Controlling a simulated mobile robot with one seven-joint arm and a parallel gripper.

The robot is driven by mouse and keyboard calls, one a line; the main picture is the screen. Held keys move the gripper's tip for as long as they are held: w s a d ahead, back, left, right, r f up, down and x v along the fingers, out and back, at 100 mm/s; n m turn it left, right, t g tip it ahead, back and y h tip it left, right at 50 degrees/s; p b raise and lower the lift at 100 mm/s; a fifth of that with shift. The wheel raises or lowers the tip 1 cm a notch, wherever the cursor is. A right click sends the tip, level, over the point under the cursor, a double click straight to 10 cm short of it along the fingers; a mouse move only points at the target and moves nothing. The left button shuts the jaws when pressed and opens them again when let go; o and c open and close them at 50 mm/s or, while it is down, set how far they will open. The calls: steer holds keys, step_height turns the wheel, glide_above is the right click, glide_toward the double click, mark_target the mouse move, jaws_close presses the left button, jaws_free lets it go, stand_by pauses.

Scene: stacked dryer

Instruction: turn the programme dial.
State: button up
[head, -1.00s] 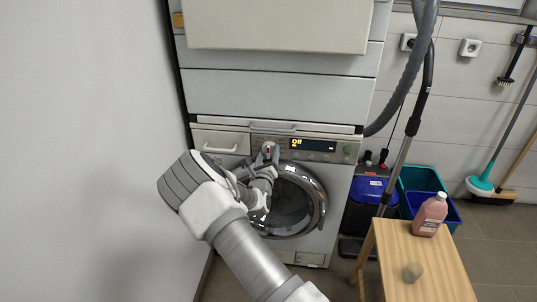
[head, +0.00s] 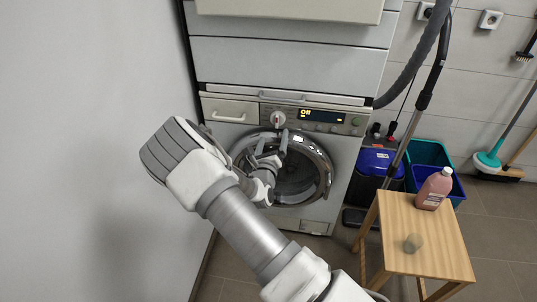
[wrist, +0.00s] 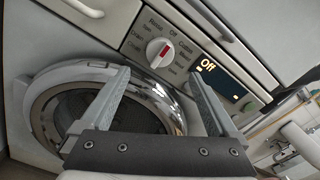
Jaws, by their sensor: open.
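The programme dial (head: 278,119) is a round white knob with a red mark on the machine's control panel, left of the display (head: 322,116), which reads "Off". My gripper (head: 271,143) is open and empty, in front of the machine just below the dial in the head view. In the wrist view its two fingers (wrist: 159,76) stand apart, with the dial beyond and between their tips, not touched as far as I can see.
The round glass door (head: 292,195) lies shut below the panel. A drawer (head: 229,113) is at the panel's left. A wooden stool (head: 440,255) with a pink bottle (head: 434,188) stands at the right. A grey hose (head: 425,60) hangs right of the machine. A plain wall is close on the left.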

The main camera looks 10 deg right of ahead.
steer(key=p+v, duration=0.1)
steer(key=v, duration=0.8)
steer(key=s+d+r+m+g+h, duration=0.5)
steer(key=d+r+m+g+h, duration=0.25)
steer(key=d+r+m, duration=0.55)
steer(key=s+d+r+m+g+y, duration=0.1)
steer(key=s+d+r+m+g, duration=0.1)
steer(key=s+m+g, duration=0.35)
steer(key=s+d+r+m+g+y, duration=0.1)
steer(key=s+d+r+m+g, duration=0.15)
steer(key=s+m, duration=0.5)
steer(key=s+a+r+m+t+y, duration=0.4)
steer(key=s+a+r+m+y, duration=0.65)
steer(key=s+a+m, duration=0.2)
step_height(320, 180, up, 12)
steer(key=p, duration=1.3)
steer(key=shift+w+d+f+y, duration=0.2)
steer(key=shift+w+d+y, duration=0.05)
steer(key=shift+y, duration=0.05)
